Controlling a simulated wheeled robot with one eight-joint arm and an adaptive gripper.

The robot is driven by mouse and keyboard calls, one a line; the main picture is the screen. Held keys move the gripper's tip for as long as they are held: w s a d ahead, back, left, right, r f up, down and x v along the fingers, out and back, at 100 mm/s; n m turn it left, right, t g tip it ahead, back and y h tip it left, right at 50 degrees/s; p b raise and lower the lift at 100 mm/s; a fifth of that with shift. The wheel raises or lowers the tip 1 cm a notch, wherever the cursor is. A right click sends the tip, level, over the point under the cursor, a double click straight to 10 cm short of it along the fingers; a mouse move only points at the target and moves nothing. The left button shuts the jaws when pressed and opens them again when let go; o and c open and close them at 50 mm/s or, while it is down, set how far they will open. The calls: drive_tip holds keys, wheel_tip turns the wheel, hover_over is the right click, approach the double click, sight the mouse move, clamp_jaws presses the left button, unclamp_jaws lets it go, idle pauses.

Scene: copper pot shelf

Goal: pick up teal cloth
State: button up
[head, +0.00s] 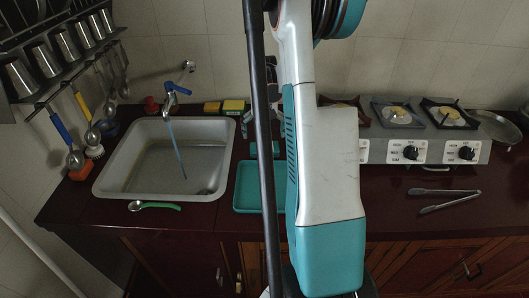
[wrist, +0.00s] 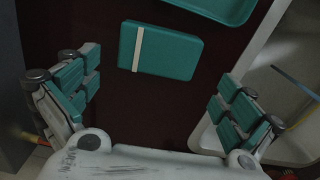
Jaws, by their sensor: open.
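The teal cloth (wrist: 168,52) shows in the wrist view as a flat, neat rectangle with a pale stripe near its left end. It lies on the dark red counter. My gripper (wrist: 157,80) is open and empty, with one teal-padded finger on each side of the picture. The cloth lies between and slightly ahead of the fingertips, apart from both. In the head view my arm covers most of that spot; a small teal patch beside the dark pole may be the cloth, but I cannot tell.
A teal tray (head: 242,207) is in front of the cloth, close to it. The sink (head: 111,178) with a running tap (head: 173,90) is at left. The stove (head: 440,128) and metal tongs (head: 449,200) are at right. A yellow-green sponge (head: 233,105) is by the wall.

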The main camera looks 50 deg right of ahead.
sight(264, 146)
drive_tip(key=shift+s+f+b, duration=0.15)
drive_tip(key=shift+f+b, duration=1.1)
drive_tip(key=shift+f, duration=1.9)
drive_tip(key=shift+a+r, duration=0.1)
drive_tip(key=c, duration=0.8)
